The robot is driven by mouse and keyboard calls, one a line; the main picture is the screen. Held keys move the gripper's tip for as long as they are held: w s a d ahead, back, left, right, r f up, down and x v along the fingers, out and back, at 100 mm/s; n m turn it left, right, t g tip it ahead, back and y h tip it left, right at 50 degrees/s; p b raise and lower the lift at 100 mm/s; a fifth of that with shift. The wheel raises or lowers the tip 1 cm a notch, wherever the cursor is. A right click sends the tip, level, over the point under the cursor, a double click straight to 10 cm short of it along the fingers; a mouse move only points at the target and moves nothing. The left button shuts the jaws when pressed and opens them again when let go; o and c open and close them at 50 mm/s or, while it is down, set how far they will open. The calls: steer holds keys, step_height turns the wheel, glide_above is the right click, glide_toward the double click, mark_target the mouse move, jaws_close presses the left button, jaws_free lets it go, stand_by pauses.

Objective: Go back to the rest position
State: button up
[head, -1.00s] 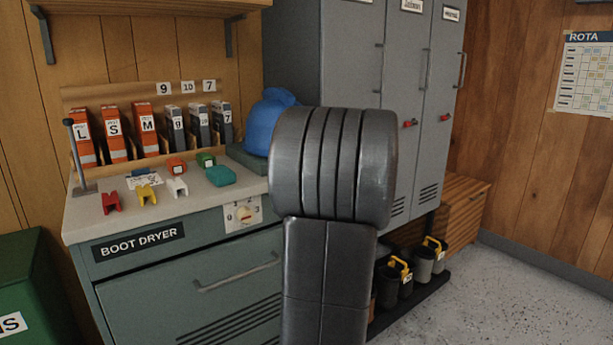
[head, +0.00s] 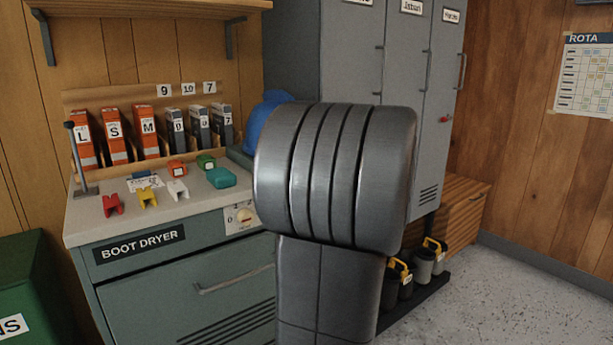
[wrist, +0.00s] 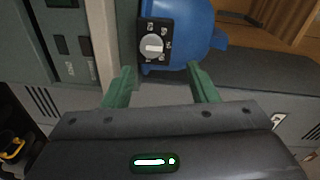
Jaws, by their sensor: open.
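My gripper (wrist: 160,85) shows in the wrist view with its two green fingers apart and nothing between them. Beyond the fingertips is a blue rounded thing (wrist: 192,25) with a black dial plate (wrist: 155,45) in front of it. In the head view my arm stands in the middle and hides my gripper. It also covers most of the blue thing (head: 262,118) behind it.
The boot dryer (head: 180,260) stands at the left, with small coloured pieces on its top and a lever (head: 75,155) at its left end. Grey lockers (head: 350,60) stand behind my arm. A green bin (head: 30,290) is at lower left. Speckled floor (head: 510,300) is clear at right.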

steer(key=v, duration=0.6)
steer(key=w+a+m+p, duration=0.3)
steer(key=m+p, duration=0.6)
steer(key=p, duration=0.7)
steer(key=w+a+m+t+p, duration=0.1)
steer(key=w+a+m+p, duration=0.3)
steer(key=p, duration=1.2)
steer(key=w+f+m, duration=0.1)
steer(key=w+m, duration=0.3)
steer(key=m, duration=0.2)
steer(key=shift+a, duration=0.2)
steer(key=shift+p, duration=0.3)
